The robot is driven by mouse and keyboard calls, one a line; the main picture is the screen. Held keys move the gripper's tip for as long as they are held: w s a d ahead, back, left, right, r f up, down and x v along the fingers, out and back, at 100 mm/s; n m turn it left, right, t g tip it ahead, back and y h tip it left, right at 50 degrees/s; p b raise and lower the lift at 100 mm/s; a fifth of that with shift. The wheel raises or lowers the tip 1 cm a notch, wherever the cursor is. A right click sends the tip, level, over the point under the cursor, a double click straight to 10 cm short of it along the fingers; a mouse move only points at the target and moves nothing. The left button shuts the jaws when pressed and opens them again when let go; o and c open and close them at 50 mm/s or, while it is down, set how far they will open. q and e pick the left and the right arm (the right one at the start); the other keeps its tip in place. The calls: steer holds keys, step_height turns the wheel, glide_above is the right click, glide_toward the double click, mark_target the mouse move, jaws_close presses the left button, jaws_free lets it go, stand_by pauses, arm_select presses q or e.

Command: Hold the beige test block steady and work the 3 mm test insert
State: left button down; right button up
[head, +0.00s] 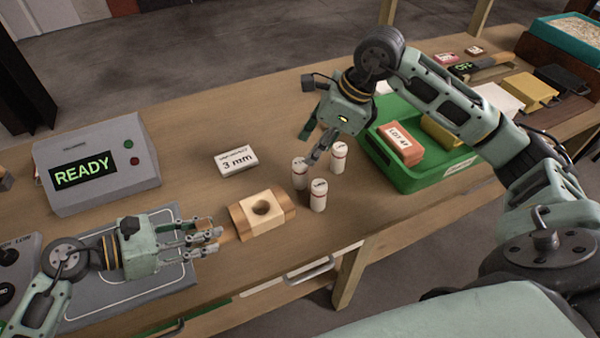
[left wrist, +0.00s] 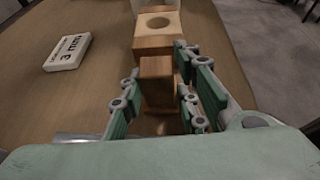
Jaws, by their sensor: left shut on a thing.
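The beige test block (head: 250,222) lies on the table with a dark round hole in its top and browner wooden ends. It also shows in the left wrist view (left wrist: 172,24). My left gripper (head: 219,236) is shut on the block's narrow wooden end, with a finger on each side in the left wrist view (left wrist: 158,95). A white piece marked "3 mm" (head: 236,161) lies flat behind the block, apart from both grippers. My right gripper (head: 314,146) is above the table near the white vials. Its fingers look apart, with nothing seen between them.
Three white vials (head: 319,196) with red bands stand right of the block. A green tray (head: 400,180) holding an orange "LOT 47" box (head: 400,143) is further right. A grey console (head: 95,165) reading "READY" stands at left. The table front edge is close to the block.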

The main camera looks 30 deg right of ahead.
mark_target(303, 165)
steer(key=x, duration=0.6)
steer(key=shift+s+a, duration=0.25)
steer(key=shift+a, duration=0.1)
steer(key=shift+w+a+f, duration=0.1)
steer(key=shift+w+f, duration=0.1)
steer(key=shift+f, duration=0.3)
steer(key=shift+c, duration=0.3)
jaws_close()
